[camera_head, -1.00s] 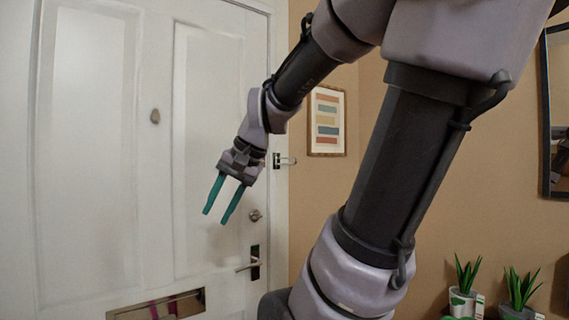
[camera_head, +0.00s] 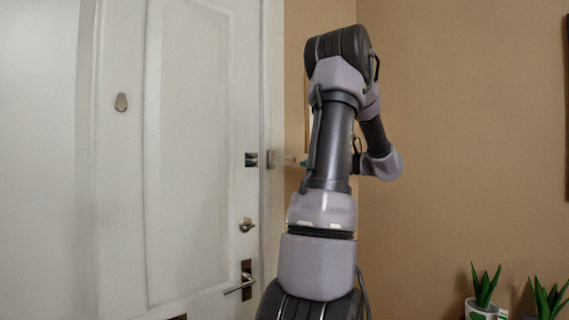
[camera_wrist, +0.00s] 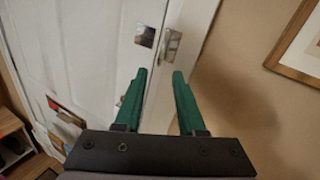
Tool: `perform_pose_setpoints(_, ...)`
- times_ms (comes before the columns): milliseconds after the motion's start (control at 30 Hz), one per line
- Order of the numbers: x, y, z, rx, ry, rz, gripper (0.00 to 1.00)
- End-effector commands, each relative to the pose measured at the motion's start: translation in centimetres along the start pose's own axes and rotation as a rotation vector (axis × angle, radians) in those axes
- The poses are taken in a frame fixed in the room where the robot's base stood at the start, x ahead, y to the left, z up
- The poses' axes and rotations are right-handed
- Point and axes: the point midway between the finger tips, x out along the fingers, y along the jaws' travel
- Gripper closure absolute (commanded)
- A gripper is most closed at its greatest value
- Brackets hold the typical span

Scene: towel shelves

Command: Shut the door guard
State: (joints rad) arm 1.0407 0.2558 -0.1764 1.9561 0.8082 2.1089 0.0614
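The door guard shows in the head view as a metal plate on the door's edge (camera_head: 251,159) and a hinged part on the door frame (camera_head: 271,159). Its bar points right, away from the door, toward the wall. In the wrist view the door plate (camera_wrist: 145,36) and the frame part (camera_wrist: 171,43) are beyond the fingertips. My gripper (camera_wrist: 159,73) is open and empty, with its two green fingers apart. In the head view my arm hides most of the gripper; a small teal bit shows near the bar's end. I cannot tell whether they touch.
The white door (camera_head: 190,150) looks closed, with a lock knob (camera_head: 246,225) and a lever handle (camera_head: 243,281) below the guard. A framed picture (camera_wrist: 300,45) hangs on the tan wall to the right. Potted plants (camera_head: 485,293) stand at the lower right.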

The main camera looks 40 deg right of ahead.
Motion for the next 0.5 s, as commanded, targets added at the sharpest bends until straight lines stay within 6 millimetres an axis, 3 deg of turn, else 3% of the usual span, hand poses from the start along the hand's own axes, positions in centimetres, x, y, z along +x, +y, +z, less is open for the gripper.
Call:
perform_pose_setpoints(300,6.2,0.2,0.0,-0.001,0.001,0.007,0.61)
perform_pose_setpoints(500,8.7,0.2,-0.1,-0.001,0.003,0.005,0.61)
